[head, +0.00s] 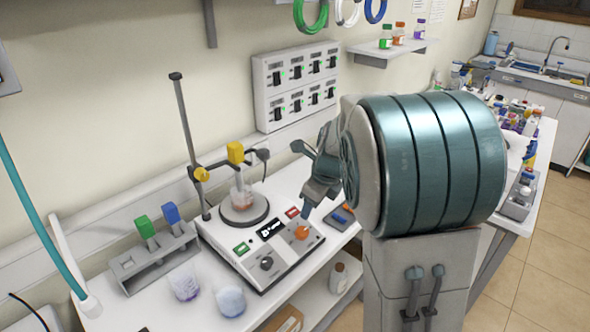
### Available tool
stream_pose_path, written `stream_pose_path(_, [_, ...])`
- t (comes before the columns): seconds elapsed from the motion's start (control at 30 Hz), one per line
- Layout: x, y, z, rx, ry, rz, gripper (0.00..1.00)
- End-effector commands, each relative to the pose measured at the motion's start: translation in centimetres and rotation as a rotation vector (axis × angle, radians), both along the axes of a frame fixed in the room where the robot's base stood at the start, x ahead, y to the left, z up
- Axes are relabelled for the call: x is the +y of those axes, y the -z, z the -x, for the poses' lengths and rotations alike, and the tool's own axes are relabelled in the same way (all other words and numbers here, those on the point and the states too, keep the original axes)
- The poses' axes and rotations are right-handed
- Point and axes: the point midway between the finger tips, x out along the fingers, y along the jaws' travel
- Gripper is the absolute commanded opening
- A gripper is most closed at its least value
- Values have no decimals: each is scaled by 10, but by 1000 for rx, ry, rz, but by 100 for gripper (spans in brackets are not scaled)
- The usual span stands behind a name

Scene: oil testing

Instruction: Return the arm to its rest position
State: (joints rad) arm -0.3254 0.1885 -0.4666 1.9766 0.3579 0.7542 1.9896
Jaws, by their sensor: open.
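My gripper (301,180) shows left of my large teal arm link, with its jaws open and nothing between them. It is above the bench, to the right of the hotplate stirrer (262,247). Part of my arm behind the gripper is hidden by the teal link. A beaker (241,195) stands on the stirrer's round plate, beside a stand (188,130) with a yellow clamp. My gripper appears apart from the beaker and the stand.
A grey rack (150,262) with green- and blue-topped items stands at left. Two glass beakers (231,300) (184,284) are near the bench's front. A switch panel (295,84) and a bottle shelf (388,53) are on the wall. Crowded bottles stand at far right.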

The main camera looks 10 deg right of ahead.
Motion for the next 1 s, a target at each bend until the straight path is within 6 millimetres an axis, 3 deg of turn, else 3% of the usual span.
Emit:
stream_pose_path(0.13, [0, -4, 7, -8, -56, 9, 57])
stream_pose_path(0.27, [3, -15, 29, -37, -251, 49, 57])
stream_pose_path(0.63, [14, -45, 126, -173, -1119, 308, 57])
stream_pose_path(1.0, [15, -48, 216, -207, -1946, 664, 57])
